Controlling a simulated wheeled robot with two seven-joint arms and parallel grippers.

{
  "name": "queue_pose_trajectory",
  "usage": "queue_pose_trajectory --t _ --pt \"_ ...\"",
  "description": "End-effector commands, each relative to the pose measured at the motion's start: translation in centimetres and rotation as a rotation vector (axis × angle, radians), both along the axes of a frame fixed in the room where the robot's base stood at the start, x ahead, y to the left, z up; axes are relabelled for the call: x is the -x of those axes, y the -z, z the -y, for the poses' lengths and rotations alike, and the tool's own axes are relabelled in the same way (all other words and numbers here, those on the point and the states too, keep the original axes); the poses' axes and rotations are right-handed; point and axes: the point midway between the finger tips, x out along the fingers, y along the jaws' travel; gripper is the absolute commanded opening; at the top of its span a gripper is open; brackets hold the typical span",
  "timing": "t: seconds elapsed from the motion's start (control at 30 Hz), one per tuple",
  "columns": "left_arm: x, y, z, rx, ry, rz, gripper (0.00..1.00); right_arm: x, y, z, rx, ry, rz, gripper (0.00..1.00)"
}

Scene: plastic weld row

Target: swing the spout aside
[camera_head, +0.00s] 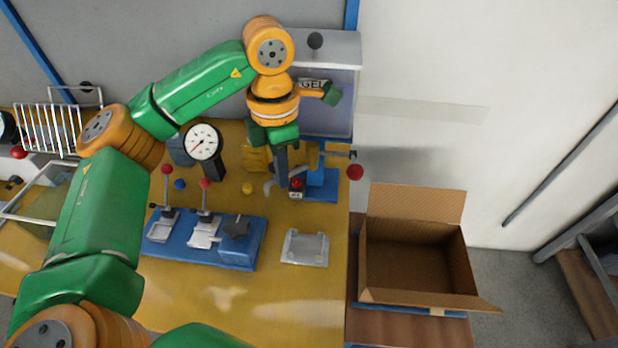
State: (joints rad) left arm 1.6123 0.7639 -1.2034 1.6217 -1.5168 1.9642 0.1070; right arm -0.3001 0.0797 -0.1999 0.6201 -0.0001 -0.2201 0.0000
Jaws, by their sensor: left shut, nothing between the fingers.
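My left gripper (281,177) points down over the back right of the yellow bench, shut, with nothing seen between its fingers. A small curved grey piece (269,187), which may be the spout, shows just left of the fingertips. I cannot tell whether they touch. Right of the fingers is a small block with a red top (296,184). Beside it stands a blue fixture (322,180) with a lever ending in a red ball (355,172). My wrist hides part of this area. My right gripper is out of view.
A blue base with levers (240,252), a round gauge (203,142) and a grey tray (304,248) are on the bench. A grey cabinet (345,70) is behind. An open cardboard box (415,270) stands at right. The bench front is mostly clear.

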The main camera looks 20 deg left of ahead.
Motion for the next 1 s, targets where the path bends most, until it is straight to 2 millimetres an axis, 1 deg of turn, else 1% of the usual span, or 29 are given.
queue_pose_trajectory --t 1.0 --pt "-0.6 0.0 -1.4 0.0 -0.001 0.0 0.0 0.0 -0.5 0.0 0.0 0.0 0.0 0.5"
